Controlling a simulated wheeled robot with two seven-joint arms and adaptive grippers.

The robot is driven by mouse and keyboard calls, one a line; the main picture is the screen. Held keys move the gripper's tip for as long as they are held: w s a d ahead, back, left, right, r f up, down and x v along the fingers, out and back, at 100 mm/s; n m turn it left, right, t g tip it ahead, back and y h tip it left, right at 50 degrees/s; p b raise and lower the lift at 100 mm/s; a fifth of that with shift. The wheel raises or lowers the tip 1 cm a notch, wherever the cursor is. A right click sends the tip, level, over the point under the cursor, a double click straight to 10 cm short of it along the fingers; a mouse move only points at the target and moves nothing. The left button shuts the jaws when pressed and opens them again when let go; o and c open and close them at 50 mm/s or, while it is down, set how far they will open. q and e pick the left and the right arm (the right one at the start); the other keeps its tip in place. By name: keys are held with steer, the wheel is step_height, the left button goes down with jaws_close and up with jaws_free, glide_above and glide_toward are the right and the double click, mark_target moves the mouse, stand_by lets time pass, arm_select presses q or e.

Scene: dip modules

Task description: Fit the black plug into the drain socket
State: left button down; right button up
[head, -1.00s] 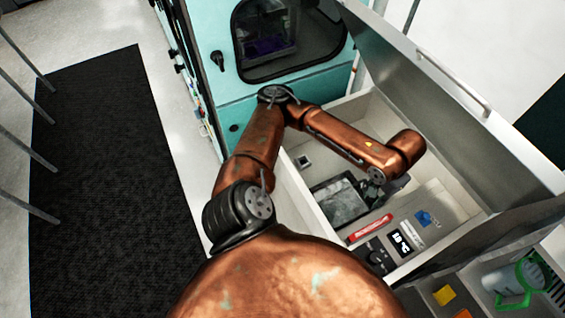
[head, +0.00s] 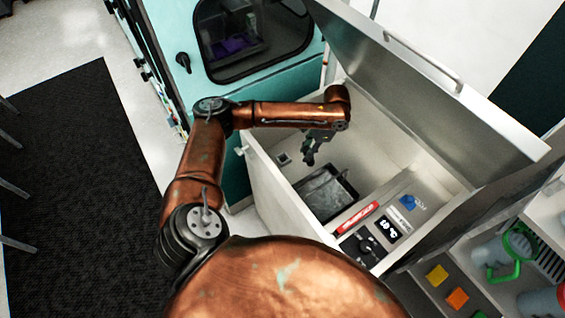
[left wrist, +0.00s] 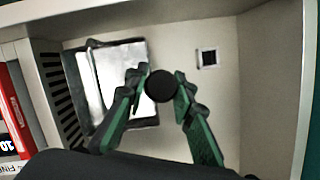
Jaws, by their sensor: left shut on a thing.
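My left gripper (head: 309,157) hangs inside the open white chest, at its far left part. In the left wrist view, the gripper (left wrist: 161,90) is shut on the black plug (left wrist: 161,86), whose round dark face shows between the fingertips. The plug is hard to make out in the head view. The drain socket (left wrist: 207,57), a small dark square hole with a pale rim, is in the chest floor. In the wrist view it lies up and right of the plug, apart from it. It also shows in the head view (head: 283,158), left of the gripper.
A dark-rimmed tray (head: 326,193) lies beside the socket. A red item (head: 357,218), a blue item (head: 407,202) and a black panel with a knob (head: 365,249) are nearer. The raised steel lid (head: 430,95) stands on the right. Chest walls surround the gripper.

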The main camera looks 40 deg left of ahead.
arm_select(q)
steer(key=w+a+f+m+y+b, duration=0.1)
steer(key=w+a+f+m+y, duration=0.15)
steer(key=a, duration=0.45)
steer(key=w+a+f+m+y+b, duration=0.1)
steer(key=a+f+m, duration=0.3)
steer(key=a, duration=0.3)
steer(key=shift+t, duration=0.3)
steer(key=shift+w+a+f+b, duration=0.1)
steer(key=shift+a+f+b, duration=0.1)
steer(key=shift+f, duration=2.25)
steer(key=shift+a+f+b, duration=0.1)
steer(key=shift+f+b, duration=0.05)
steer(key=shift+f, duration=2.25)
arm_select(e)
steer(key=f, duration=0.3)
steer(key=shift+w, duration=0.25)
arm_select(q)
steer(key=shift+d, duration=0.1)
steer(key=c, duration=1.6)
jaws_free()
arm_select(e)
steer(key=shift+d, duration=0.1)
